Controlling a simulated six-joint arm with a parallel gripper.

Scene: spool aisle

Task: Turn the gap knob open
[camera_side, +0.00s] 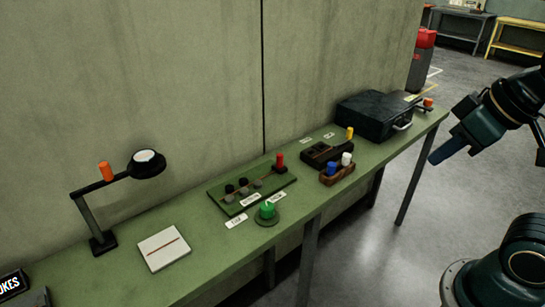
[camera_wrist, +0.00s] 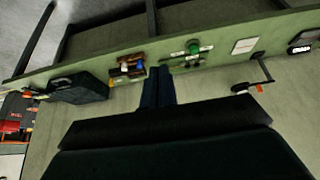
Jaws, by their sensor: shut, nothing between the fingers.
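The green knob (camera_side: 267,210) sits on a round dark green base near the front edge of the green bench, with small white labels around it. A pale pointer mark shows on its top. It also shows in the wrist view (camera_wrist: 193,46), to the upper right of my fingers. My gripper (camera_side: 436,158) is in the air off the bench's right end, well apart from the knob. In the wrist view its dark blue fingers (camera_wrist: 158,72) are together, with nothing between them. The label wording is too small to read surely.
Behind the knob lies a green board (camera_side: 225,199) with dark knobs and a red-topped post (camera_side: 279,162). To its right are a brown holder (camera_side: 337,175) with blue and white pegs, and a black case (camera_side: 372,120).

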